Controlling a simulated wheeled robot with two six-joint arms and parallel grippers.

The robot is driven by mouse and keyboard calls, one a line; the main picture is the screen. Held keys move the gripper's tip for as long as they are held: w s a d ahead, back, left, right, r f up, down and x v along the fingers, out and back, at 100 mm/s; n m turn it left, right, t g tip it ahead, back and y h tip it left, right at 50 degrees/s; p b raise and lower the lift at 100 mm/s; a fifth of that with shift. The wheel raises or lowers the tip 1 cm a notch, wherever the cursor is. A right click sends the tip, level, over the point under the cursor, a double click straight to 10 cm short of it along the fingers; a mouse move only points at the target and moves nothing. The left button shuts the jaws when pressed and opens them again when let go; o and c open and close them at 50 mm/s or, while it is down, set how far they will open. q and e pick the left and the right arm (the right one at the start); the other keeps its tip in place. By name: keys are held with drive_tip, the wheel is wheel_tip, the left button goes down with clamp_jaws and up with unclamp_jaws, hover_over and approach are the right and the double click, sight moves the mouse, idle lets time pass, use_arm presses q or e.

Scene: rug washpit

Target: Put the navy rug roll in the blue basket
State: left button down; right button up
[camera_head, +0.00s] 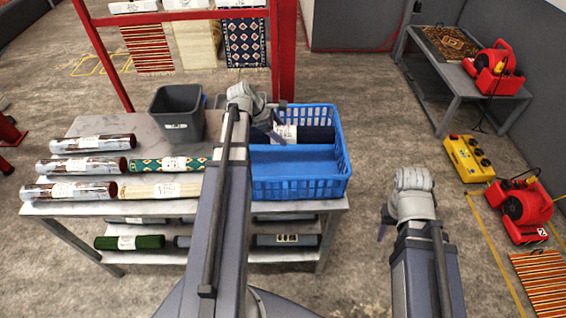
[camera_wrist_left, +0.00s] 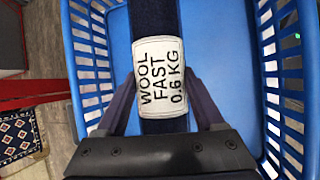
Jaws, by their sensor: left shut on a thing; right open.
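The navy rug roll (camera_head: 318,134) carries a white label and lies lengthwise across the back part of the blue basket (camera_head: 300,188). I cannot tell whether the roll touches the basket floor. My arm hides the roll's left end in the head view. My right gripper (camera_head: 384,222) is open and empty, right of the table.
The table (camera_head: 150,132) holds a grey bin (camera_head: 177,112) and several other rolls, including a green patterned one (camera_head: 167,164). More rolls lie on the shelf below. A red frame (camera_head: 284,50) stands behind. Red and yellow machines are at the right; floor between is clear.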

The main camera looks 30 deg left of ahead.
use_arm(q)
drive_tip(key=shift+f+b, duration=5.05)
drive_tip(key=shift+r, duration=0.15)
unclamp_jaws()
